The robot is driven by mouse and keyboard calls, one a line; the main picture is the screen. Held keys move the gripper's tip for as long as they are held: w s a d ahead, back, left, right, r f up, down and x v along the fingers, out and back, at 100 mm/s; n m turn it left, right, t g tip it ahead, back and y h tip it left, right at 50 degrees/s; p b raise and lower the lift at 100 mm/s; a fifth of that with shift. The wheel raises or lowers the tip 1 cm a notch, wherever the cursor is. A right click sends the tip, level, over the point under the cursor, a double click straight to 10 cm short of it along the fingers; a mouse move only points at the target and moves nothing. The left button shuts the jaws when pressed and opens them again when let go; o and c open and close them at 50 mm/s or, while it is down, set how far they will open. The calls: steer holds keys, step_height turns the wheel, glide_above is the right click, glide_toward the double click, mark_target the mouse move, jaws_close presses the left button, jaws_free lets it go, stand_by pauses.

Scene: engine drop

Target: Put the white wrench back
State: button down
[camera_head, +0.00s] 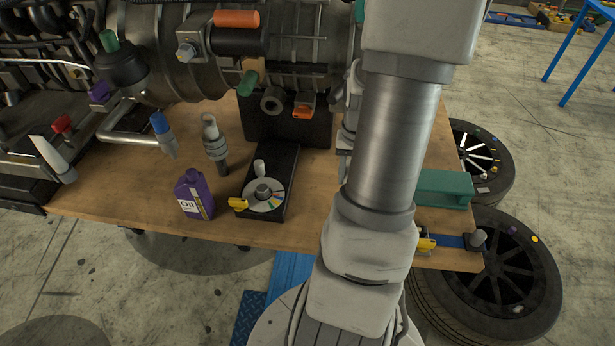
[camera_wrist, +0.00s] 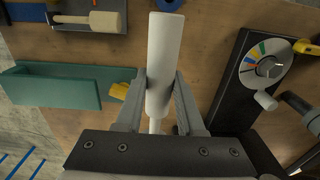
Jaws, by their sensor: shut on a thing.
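My gripper (camera_wrist: 160,78) shows in the wrist view with its two fingers closed on the sides of a long white rounded piece. I take this piece to be the handle of the white wrench (camera_wrist: 165,45). It points up the picture, over the wooden table, and a thinner pale part shows below the fingers. No wrench jaws can be made out. In the head view my own arm hides the gripper and the held piece. Whether the piece touches the table cannot be told.
A green holder (camera_head: 443,188) stands on the table (camera_head: 285,236) at right. A black stand with a coloured dial (camera_head: 263,197), a purple oil bottle (camera_head: 194,194) and a grey spark-plug-like part (camera_head: 214,145) stand left of my arm. The engine (camera_head: 230,60) fills the back. Tyres (camera_head: 500,275) lie at right.

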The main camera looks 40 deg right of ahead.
glide_above(302, 211)
step_height(302, 211, down, 7)
steer(key=shift+r, duration=0.1)
steer(key=shift+f+p, duration=0.4)
steer(key=shift+f, duration=1.4)
steer(key=c, duration=0.5)
jaws_free()
steer(key=shift+f, duration=0.2)
step_height(302, 211, up, 18)
steer(key=shift+s+f+b, duration=0.15)
steer(key=shift+f+b, duration=0.1)
steer(key=shift+b, duration=0.2)
